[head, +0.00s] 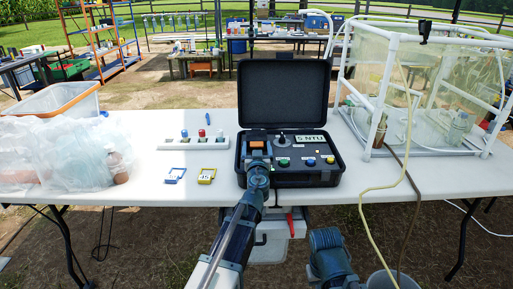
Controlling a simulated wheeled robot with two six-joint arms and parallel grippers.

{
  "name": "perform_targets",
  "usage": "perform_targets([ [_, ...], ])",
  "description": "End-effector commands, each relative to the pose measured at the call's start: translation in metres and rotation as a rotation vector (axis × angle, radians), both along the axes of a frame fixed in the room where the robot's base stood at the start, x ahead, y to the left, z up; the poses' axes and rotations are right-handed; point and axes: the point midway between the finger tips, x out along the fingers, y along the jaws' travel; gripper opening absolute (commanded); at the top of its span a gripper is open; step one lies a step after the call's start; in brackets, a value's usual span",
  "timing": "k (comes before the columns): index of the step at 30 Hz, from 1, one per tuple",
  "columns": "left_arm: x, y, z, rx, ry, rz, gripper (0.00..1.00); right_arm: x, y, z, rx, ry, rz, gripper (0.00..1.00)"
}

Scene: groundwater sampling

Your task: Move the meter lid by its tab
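The meter is an open black case (243,175) on the white table, with its large lid (287,90) standing upright at the back. A small black round part with a raised piece (281,141) is on the panel; I cannot tell whether it is the meter lid with its tab. My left gripper (257,151) is over the left part of the panel, by an orange block or display (256,143). Its fingers are too small and covered to tell if they are open or touching anything. Of my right arm only a link shows below the table's front edge; its gripper is not seen.
A label reading "5 NTU" (311,139) and coloured buttons are on the panel. A white rack (193,142) with coloured-cap vials and two small tags (206,176) lie left. A plastic-covered frame (378,105) stands right, with a yellowish hose (407,130) hanging in front.

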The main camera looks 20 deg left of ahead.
Motion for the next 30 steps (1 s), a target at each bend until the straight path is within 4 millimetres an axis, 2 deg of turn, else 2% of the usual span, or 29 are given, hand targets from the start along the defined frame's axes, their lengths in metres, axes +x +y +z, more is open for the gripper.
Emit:
perform_targets([
  [1,0.000,0.000,0.000,0.000,0.000,0.000,0.83,0.000,0.000,0.000,0.000,0.000,0.000,0.00],
  [2,0.000,0.000,0.000,0.000,0.000,0.000,0.78,0.000,0.000,0.000,0.000,0.000,0.000,0.00],
  [15,0.000,0.000,0.000,0.000,0.000,0.000,0.00,0.000,0.000,0.000,0.000,0.000,0.000,0.00],
  [25,0.000,0.000,0.001,-0.001,0.002,0.001,0.00,0.000,0.000,0.002,0.000,0.000,0.000,0.00],
  [30,0.001,0.002,0.007,-0.008,0.024,0.006,0.00,0.000,0.000,0.013,0.000,0.000,0.000,0.00],
])
